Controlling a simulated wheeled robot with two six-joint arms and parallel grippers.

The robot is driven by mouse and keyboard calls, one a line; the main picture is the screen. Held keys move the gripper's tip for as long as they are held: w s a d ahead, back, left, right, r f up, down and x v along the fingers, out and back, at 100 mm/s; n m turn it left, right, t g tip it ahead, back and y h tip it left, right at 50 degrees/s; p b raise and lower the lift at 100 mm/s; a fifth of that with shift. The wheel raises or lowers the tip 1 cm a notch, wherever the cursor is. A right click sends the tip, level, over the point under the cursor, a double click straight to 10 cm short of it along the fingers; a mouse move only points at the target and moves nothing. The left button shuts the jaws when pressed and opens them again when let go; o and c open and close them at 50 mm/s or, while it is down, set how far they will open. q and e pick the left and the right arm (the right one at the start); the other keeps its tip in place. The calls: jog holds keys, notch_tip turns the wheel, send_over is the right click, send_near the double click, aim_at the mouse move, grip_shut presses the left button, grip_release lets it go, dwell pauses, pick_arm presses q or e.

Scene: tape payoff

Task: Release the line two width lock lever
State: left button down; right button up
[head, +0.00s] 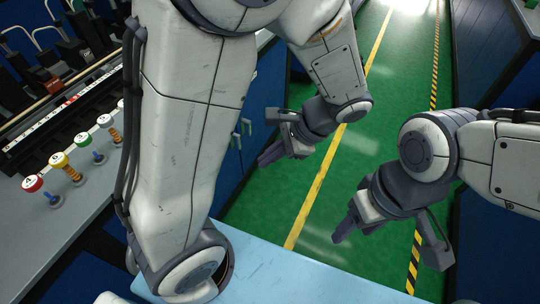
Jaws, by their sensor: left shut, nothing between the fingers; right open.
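Several upright levers or knobs with coloured round caps stand in a row on the grey bench at the left: a red-capped one (33,184), a yellow-capped one (59,161), a green-capped one (84,140) and a white-capped one (105,121). The caps carry small marks. I cannot tell which one is the line two width lock lever. My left gripper (270,155) is shut and empty over the green floor, well right of the levers. My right gripper (345,226) is open and empty, farther right, also over the floor.
A machine with a white scale strip (62,106) and dark blocks runs along the bench's back. My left arm crosses the view and hides part of the bench. A light-blue surface (275,275) lies at the bottom. Blue cabinets (262,105) flank the green aisle.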

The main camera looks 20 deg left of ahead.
pick_arm(q)
jog(key=shift+s+d+r+h, duration=0.4)
jog(key=shift+s+d+r, duration=0.05)
jog(key=shift+s+d, duration=0.2)
pick_arm(e)
jog(key=shift+r, duration=0.25)
pick_arm(q)
jog(key=shift+w, duration=0.1)
pick_arm(e)
notch_tip(320, 180, up, 4)
jog(key=p, duration=0.4)
jog(key=shift+f, duration=0.1)
jog(key=shift+c, duration=0.7)
pick_arm(q)
jog(key=s+d+r+n+t+h, duration=0.1)
jog(key=s+d+r+n+h, duration=0.2)
jog(key=s+d+r+h, duration=0.4)
jog(key=s+d, duration=0.2)
jog(key=s, duration=0.1)
jog(key=shift+d+r+t, duration=0.15)
jog(key=shift+r+t, duration=0.1)
jog(key=shift+t, duration=0.05)
pick_arm(e)
jog(key=shift+a, duration=0.15)
